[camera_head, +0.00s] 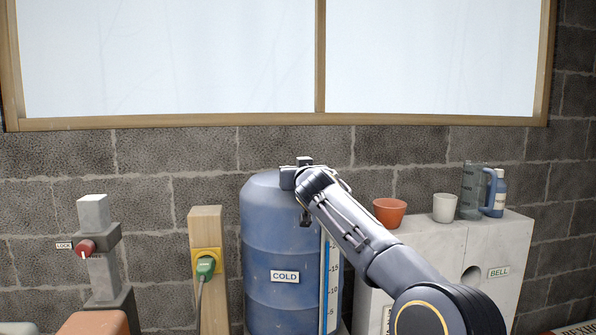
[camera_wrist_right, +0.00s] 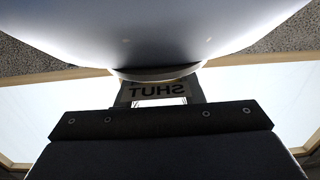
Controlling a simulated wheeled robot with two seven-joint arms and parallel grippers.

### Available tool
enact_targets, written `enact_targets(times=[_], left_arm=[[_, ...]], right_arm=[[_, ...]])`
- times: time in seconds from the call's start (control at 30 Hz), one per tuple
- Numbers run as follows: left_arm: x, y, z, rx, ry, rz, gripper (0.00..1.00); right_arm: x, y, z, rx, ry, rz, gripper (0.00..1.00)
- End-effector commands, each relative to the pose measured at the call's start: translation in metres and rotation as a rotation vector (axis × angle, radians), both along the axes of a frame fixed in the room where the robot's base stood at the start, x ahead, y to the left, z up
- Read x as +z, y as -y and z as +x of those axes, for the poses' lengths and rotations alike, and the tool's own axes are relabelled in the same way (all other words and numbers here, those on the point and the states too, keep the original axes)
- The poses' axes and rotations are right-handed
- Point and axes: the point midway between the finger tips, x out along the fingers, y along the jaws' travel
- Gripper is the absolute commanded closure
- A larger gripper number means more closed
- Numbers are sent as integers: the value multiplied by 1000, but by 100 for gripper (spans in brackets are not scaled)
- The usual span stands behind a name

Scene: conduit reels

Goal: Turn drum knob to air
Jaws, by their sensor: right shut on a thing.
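The blue drum (camera_head: 262,225) with a COLD label stands upright in front of the block wall, left of the concrete block. My right gripper (camera_head: 304,165) is at the top of the drum, shut on its knob, which is mostly hidden by the gripper and arm. The knob's pointing direction and any air mark cannot be made out. My left gripper is not in view.
A red knob (camera_head: 86,249) with a LOCK label is on a grey post at left. A green plug (camera_head: 205,266) sits on a wooden post. A terracotta pot (camera_head: 389,212), white cup (camera_head: 444,207), jug (camera_head: 472,190) and blue bottle (camera_head: 496,194) stand on the concrete block (camera_head: 455,245).

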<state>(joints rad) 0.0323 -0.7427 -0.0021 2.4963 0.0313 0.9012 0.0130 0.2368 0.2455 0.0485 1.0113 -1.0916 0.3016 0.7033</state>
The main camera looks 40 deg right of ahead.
Motion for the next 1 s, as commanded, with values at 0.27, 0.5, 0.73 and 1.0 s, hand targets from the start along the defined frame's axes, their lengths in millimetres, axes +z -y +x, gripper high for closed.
enact_targets(times=[0.27, 0.5, 0.73, 1.0], left_arm=[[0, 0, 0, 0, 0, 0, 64], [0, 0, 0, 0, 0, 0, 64], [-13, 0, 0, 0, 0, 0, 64], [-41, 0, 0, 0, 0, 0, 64]], right_arm=[[0, 0, 0, 0, 0, 0, 52], [0, 0, 0, 0, -1, 0, 45], [-3, -7, -12, 0, 1, 0, 45], [-4, -28, -53, 1, 2, 0, 45]])
